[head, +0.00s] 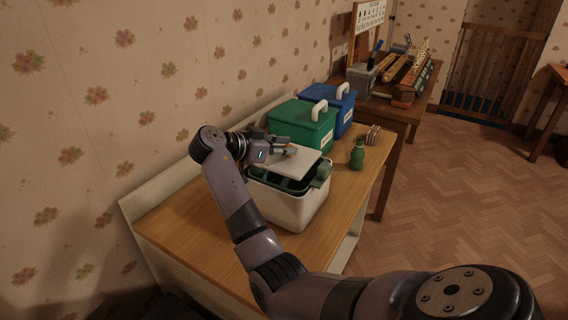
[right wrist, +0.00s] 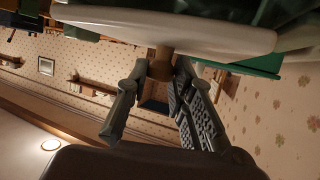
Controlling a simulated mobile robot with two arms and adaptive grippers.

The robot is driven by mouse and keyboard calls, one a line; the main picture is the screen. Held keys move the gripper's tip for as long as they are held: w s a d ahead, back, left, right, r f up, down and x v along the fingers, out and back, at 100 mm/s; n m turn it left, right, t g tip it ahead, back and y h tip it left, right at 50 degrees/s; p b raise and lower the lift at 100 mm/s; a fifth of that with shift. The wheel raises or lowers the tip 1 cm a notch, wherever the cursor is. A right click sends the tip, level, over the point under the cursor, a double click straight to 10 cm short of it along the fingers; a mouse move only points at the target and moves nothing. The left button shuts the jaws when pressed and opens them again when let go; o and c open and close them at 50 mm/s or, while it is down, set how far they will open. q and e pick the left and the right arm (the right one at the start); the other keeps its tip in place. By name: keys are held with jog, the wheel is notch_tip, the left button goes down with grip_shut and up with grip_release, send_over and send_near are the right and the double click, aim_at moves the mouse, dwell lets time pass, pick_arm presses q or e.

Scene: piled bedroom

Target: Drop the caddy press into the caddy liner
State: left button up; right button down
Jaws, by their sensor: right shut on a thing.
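The caddy press is a pale flat plate (head: 296,163) with a tan stem (right wrist: 161,66). My right gripper (head: 284,150) is shut on the stem. The plate is over the opening of a white caddy (head: 287,210), slightly tilted. It hides much of the inside. The dark green caddy liner (head: 319,177) shows around the rim and at the right corner. I cannot tell if the plate touches it. In the right wrist view the fingers (right wrist: 155,100) flank the stem beneath the plate's edge. My left gripper is not in view.
A green lidded bin (head: 302,122) and a blue one (head: 329,106) stand just behind the caddy. A green bottle (head: 357,156) stands to the right, near the wooden table's (head: 195,238) edge. A farther table holds tools. The table's near end is clear.

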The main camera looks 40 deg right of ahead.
aim_at(284, 159)
notch_tip(284, 159, down, 3)
jog(key=shift+f+b, duration=0.1)
jog(key=shift+b, duration=0.65)
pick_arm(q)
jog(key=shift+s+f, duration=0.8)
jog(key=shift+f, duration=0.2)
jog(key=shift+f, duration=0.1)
pick_arm(e)
jog(key=shift+f, duration=0.15)
jog(key=shift+f+b, duration=0.45)
jog(key=c, duration=1.4)
grip_release()
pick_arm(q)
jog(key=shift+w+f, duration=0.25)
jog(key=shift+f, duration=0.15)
pick_arm(e)
jog(key=shift+r, duration=0.1)
